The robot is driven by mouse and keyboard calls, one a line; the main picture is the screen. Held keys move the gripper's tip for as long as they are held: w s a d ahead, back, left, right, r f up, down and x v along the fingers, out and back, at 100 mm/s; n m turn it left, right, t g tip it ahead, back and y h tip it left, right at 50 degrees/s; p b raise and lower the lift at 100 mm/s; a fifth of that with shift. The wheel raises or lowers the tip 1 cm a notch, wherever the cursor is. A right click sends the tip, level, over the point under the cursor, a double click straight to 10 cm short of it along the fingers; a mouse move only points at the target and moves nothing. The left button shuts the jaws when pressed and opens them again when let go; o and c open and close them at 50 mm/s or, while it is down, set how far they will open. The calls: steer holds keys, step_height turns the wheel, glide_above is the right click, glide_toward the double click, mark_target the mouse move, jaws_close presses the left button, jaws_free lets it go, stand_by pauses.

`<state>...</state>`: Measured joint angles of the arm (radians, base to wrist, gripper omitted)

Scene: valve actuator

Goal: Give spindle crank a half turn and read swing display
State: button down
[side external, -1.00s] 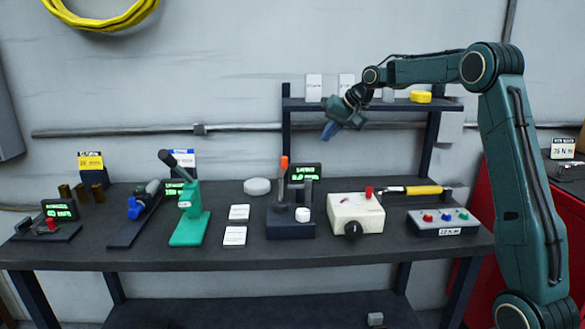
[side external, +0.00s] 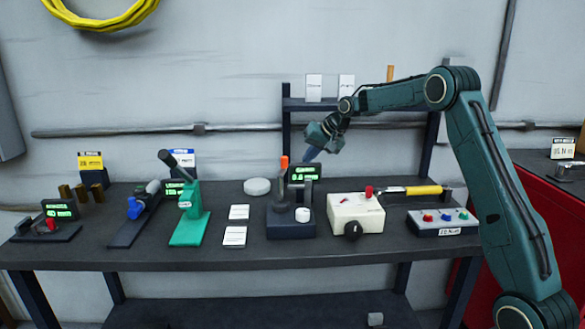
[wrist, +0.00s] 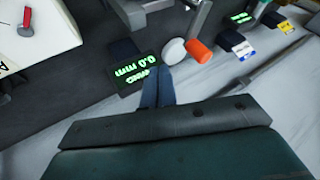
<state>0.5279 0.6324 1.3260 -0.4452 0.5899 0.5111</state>
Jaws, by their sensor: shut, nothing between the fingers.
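My gripper (side external: 309,156) is shut and empty, pointing down in front of the wall just above the middle display. Its blue fingers (wrist: 157,85) lie together in the wrist view. The middle display (side external: 304,172) has green digits; the wrist view shows it upside down (wrist: 135,75), reading about 0.0 mm, its title hard to read.
A cream box (side external: 355,212) with a red knob stands to the right, beside a yellow-handled tool (side external: 424,190) and a button box (side external: 443,222). A green lever press (side external: 190,218) and a blue-ended fixture (side external: 137,210) stand left. White cards (side external: 236,224) lie between.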

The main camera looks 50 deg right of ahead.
steer(key=shift+w+a, duration=1.4)
steer(key=shift+w, duration=0.05)
steer(key=shift+w+a+n+y, duration=0.1)
steer(key=shift+w+n+y, duration=0.4)
steer(key=shift+w+n, duration=0.5)
steer(key=shift+w, duration=0.2)
steer(key=s+d+r, duration=0.6)
steer(key=s+r, duration=0.1)
steer(key=r, duration=0.1)
steer(key=shift+s, duration=0.15)
